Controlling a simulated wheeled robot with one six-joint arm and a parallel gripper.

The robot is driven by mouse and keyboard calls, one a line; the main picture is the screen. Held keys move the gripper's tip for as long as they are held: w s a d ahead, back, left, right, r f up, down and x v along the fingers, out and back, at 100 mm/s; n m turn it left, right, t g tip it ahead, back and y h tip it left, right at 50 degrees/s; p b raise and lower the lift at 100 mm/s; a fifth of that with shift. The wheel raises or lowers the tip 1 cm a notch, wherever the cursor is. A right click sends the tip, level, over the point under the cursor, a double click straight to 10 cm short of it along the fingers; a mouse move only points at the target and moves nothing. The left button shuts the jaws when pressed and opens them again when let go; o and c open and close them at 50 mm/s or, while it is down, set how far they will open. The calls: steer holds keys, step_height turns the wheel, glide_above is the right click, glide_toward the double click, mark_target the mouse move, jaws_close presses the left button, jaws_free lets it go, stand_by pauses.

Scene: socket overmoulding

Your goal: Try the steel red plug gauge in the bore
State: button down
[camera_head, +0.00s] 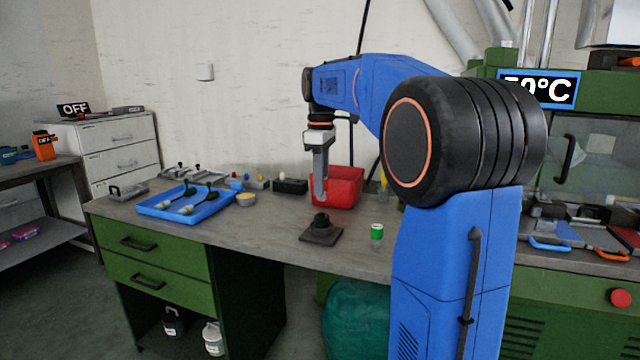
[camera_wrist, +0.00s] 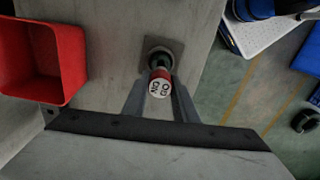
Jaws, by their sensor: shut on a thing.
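My gripper (camera_wrist: 160,96) is shut on the steel red plug gauge (camera_wrist: 160,84), which shows a red band and a white end face with dark letters that look like NO GO. In the head view my gripper (camera_head: 320,196) points down above a dark socket (camera_head: 321,220) on a square grey plate (camera_head: 330,238); the gauge is hard to make out there. In the wrist view the socket (camera_wrist: 158,53) lies just beyond the gauge, which partly covers it. I cannot tell whether the gauge's tip touches the bore.
A green and white cylinder (camera_head: 377,232) stands right of the plate. A red bin (camera_head: 345,187) stands behind, also seen in the wrist view (camera_wrist: 43,62).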

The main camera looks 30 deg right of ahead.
mark_target(321, 200)
steer(key=shift+f, duration=0.2)
steer(key=shift+f, duration=1.9)
steer(key=shift+f, duration=0.4)
stand_by(3.8)
steer(key=shift+r, duration=0.7)
stand_by(0.8)
